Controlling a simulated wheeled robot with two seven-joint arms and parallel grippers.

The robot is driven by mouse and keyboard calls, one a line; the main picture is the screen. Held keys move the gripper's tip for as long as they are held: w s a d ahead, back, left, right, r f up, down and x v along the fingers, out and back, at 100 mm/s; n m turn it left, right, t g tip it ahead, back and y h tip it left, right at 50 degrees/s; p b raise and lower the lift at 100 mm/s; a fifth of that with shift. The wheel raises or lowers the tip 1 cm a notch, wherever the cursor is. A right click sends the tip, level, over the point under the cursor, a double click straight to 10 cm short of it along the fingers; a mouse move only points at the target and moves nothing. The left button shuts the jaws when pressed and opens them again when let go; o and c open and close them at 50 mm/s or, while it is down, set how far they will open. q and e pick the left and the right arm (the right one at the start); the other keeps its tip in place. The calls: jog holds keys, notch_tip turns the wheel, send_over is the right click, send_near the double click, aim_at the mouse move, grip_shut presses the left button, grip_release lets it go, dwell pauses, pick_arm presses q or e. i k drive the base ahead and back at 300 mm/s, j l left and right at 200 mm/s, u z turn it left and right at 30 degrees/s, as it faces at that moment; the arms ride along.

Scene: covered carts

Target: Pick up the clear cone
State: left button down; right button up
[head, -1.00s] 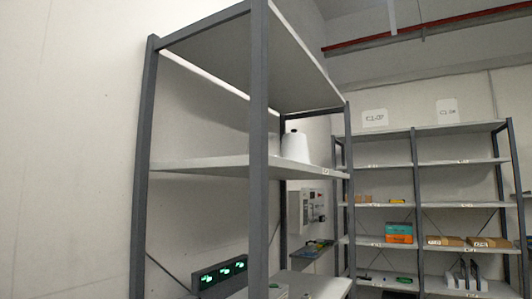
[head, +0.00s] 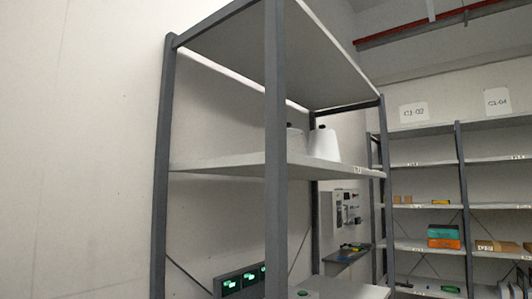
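Neither of my grippers is in view.
The rack's front post (head: 274,200) stands before the shelf. A panel with green lights (head: 240,281) is low behind it. A wall box (head: 340,212) is right of the rack. Another rack (head: 460,160) with boxes stands at the far right.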

aim_at(297, 144)
jog(key=i+l+u, duration=0.25)
jog(key=l+u, duration=0.2)
jog(key=i+l+u, duration=0.15)
jog(key=l+u, duration=0.3)
jog(key=l, duration=0.25)
jog(key=l+u, duration=0.45)
jog(key=l, duration=0.15)
jog(key=l+u, duration=0.5)
jog(key=l, duration=0.2)
jog(key=k+l+u, duration=0.15)
jog(key=l+u, duration=0.3)
jog(key=l, duration=0.15)
jog(key=k+l+u, duration=0.25)
jog(key=l+u, duration=0.2)
jog(key=l, duration=0.15)
